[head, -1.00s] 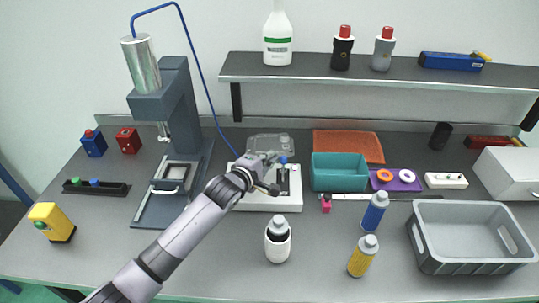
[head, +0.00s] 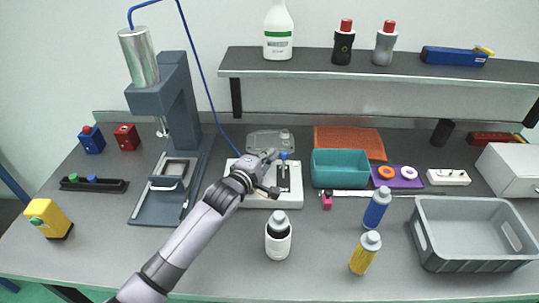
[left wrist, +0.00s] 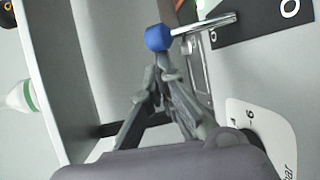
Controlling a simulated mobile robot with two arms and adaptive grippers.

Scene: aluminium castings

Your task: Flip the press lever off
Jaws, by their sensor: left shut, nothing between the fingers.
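The lever has a blue knob (head: 284,156) and stands on a white base (head: 290,201) with a dark panel, near the middle of the bench. In the left wrist view the blue knob (left wrist: 158,38) sits on the end of a metal rod (left wrist: 205,25), just beyond my fingertips. A dark plate (left wrist: 245,28) marked with a white "O" lies beside the rod. My left gripper (head: 272,160) is shut and empty, close to the left of the knob. It also shows in the left wrist view (left wrist: 163,75); whether it touches the knob is unclear. My right gripper is not in view.
The grey press (head: 178,105) stands to the left. A white bottle (head: 278,240) stands in front of the base. A teal bin (head: 340,180) is close on the right, with a blue bottle (head: 376,210), a yellow bottle (head: 364,255) and a grey crate (head: 440,268) farther right.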

